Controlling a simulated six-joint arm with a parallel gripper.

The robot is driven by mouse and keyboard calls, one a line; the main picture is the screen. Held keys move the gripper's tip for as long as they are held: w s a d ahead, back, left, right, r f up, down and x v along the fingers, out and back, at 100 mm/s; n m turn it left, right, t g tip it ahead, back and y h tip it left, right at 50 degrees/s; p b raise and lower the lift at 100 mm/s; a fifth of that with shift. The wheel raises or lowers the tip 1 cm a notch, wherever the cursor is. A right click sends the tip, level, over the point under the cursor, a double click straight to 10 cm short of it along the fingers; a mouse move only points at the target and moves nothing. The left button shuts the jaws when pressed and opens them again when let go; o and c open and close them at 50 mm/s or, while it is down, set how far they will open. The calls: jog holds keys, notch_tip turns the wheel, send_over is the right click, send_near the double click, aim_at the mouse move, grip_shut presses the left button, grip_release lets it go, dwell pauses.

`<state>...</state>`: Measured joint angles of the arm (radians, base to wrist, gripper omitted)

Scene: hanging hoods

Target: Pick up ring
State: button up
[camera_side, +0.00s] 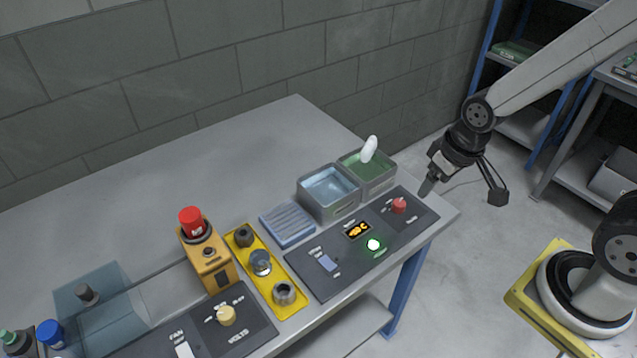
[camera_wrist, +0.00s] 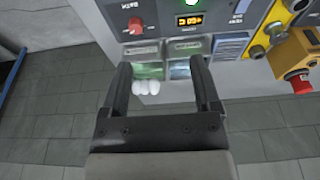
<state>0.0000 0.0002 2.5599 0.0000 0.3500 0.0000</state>
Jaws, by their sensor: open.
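A yellow tray (camera_side: 272,276) holds three small round parts. A grey metal ring (camera_side: 284,293) with an open hole sits at its near end. A glass-like blue-grey round part (camera_side: 260,262) is in the middle, and a dark ring-like part (camera_side: 243,236) is at the far end. I cannot tell for sure which one is the task's ring. The tray also shows at the upper right of the wrist view (camera_wrist: 277,30). My gripper (camera_side: 428,187) is in the air off the table's right end, well right of the tray. Its fingers (camera_wrist: 161,78) are apart and empty.
A blue bin (camera_side: 328,190) and a green bin (camera_side: 368,170) with a white rounded object (camera_side: 369,148) stand between tray and gripper. A control panel (camera_side: 332,262), a blue ribbed block (camera_side: 288,224) and a yellow box with red button (camera_side: 207,255) surround the tray.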

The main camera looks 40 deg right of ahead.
jog(key=m+g+y, duration=0.2)
jog(key=m+y, duration=0.2)
jog(key=m, duration=1.6)
send_near(284, 290)
jog(key=s+a, duration=0.1)
jog(key=shift+s+r, duration=0.15)
jog(key=shift+s, duration=0.05)
jog(key=shift+a, duration=0.1)
jog(key=shift+x, duration=1.2)
jog(key=shift+x, duration=2.6)
jog(key=shift+w+a, duration=0.1)
